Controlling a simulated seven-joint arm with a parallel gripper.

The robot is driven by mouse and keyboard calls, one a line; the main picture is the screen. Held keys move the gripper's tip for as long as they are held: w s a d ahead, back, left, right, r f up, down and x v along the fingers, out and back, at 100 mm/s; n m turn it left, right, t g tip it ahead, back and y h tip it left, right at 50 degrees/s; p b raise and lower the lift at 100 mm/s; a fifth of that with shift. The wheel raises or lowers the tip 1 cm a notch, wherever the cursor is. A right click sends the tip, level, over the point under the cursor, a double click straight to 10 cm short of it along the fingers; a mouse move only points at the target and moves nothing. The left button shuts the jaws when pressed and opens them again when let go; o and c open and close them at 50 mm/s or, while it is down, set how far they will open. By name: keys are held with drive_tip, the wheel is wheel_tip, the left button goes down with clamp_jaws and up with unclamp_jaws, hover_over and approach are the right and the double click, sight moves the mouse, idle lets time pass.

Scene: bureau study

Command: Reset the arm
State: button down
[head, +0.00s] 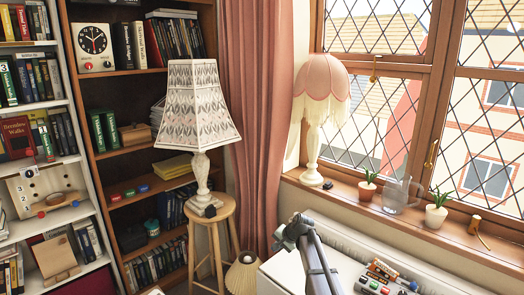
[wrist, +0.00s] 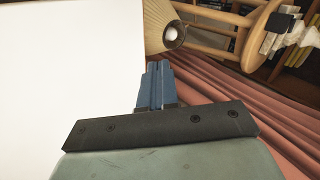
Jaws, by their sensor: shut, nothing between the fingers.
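My gripper (wrist: 155,66) shows in the wrist view with its blue-grey fingers together and nothing between them. The fingers point over the edge of a white surface (wrist: 70,70), towards a pleated lampshade (wrist: 153,25) beyond. In the head view my arm rises from the bottom edge, right of centre, in front of the white surface (head: 285,272). The fingers cannot be made out clearly there. I see no contact between the gripper and any object.
A wooden stool (head: 212,214) bearing a patterned lamp (head: 200,110) stands left of my arm. The lampshade (head: 243,274) sits low beside it. Pink curtains (head: 262,120) hang behind. The windowsill (head: 385,212) holds a pink lamp (head: 320,90), pots and a glass jug (head: 400,195).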

drive_tip(key=s+a+f+n+y, duration=0.1)
drive_tip(key=s+a+f+n, duration=0.2)
drive_tip(key=a, duration=0.5)
drive_tip(key=s+a+f+n, duration=0.1)
drive_tip(key=s+a+f, duration=0.3)
drive_tip(key=a, duration=0.5)
wheel_tip(320, 180, down, 6)
drive_tip(key=s, duration=0.2)
drive_tip(key=s+d+f+g+h, duration=0.1)
drive_tip(key=s+d+f+g, duration=0.1)
drive_tip(key=s+d+f, duration=0.5)
drive_tip(key=s+d+f+n+g+h, duration=0.15)
drive_tip(key=s+d+f, duration=0.35)
drive_tip(key=s, duration=0.5)
drive_tip(key=s+d+f+g+h, duration=0.1)
drive_tip(key=s+d+f+g, duration=0.1)
drive_tip(key=s+d+f, duration=0.45)
drive_tip(key=s+d+f+g+h, duration=0.1)
drive_tip(key=s+d+g, duration=0.1)
drive_tip(key=s, duration=0.8)
drive_tip(key=s+d+f+g, duration=0.2)
drive_tip(key=s+d, duration=0.2)
drive_tip(key=s, duration=0.6)
drive_tip(key=s+d+f+g+h, duration=0.1)
drive_tip(key=s+d+f+g, duration=0.1)
drive_tip(key=s, duration=0.8)
drive_tip(key=shift+d+n+h, duration=0.35)
drive_tip(key=shift+d+n, duration=0.1)
drive_tip(key=shift+d, duration=0.4)
